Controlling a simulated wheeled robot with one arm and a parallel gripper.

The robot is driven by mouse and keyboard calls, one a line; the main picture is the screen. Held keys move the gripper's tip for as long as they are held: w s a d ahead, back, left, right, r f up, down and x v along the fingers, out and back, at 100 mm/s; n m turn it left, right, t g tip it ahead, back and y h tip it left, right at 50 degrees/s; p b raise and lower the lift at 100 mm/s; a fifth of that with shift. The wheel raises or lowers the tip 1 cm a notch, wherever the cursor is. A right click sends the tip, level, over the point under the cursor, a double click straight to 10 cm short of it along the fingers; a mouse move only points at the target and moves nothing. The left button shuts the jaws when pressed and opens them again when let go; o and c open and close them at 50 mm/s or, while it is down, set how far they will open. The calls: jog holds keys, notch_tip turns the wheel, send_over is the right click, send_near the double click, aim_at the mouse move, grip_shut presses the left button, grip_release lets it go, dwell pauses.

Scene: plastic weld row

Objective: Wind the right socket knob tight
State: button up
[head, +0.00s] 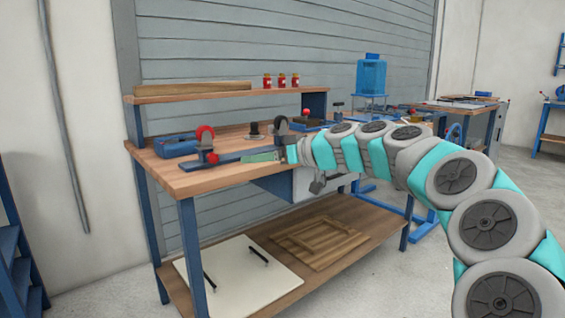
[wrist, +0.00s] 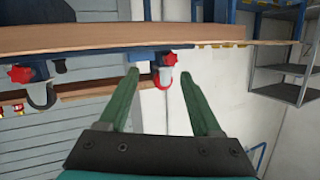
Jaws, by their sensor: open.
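A blue rail (head: 232,155) lies along the bench and bears two caster sockets. The left socket has a caster with a red wheel (head: 205,133) and a red knob (head: 213,158); this knob also shows in the wrist view (wrist: 170,59). The right socket holds a grey caster (head: 281,125); its red knob (wrist: 20,74) is at the left edge of the upside-down wrist view and hidden behind my arm in the head view. My gripper (head: 247,157) is open and empty, its green fingers pointing left along the rail. In the wrist view the left caster shows between and beyond the fingers (wrist: 160,76).
A blue toolbox (head: 176,145) stands at the bench's left. A raised shelf (head: 225,93) behind the rail carries several red bottles and a wooden beam. A dark round piece (head: 254,131) stands behind the rail. The bench's front left strip (head: 190,181) is clear.

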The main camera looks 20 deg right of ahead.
jog(key=w+d+f+m+t+h+b, duration=0.1)
jog(key=w+d+m+t+h+b, duration=0.15)
jog(key=w+d, duration=0.4)
jog(key=w+d+f+m+t+h+b, duration=0.1)
jog(key=w+d+t, duration=0.2)
jog(key=d, duration=0.7)
jog(key=shift+d+x, duration=0.2)
jog(key=shift+x, duration=2.9)
jog(key=shift+w+a+r, duration=0.25)
jog(key=shift+w+a, duration=0.1)
jog(key=shift+w, duration=0.3)
jog(key=shift+c, duration=0.4)
grip_shut()
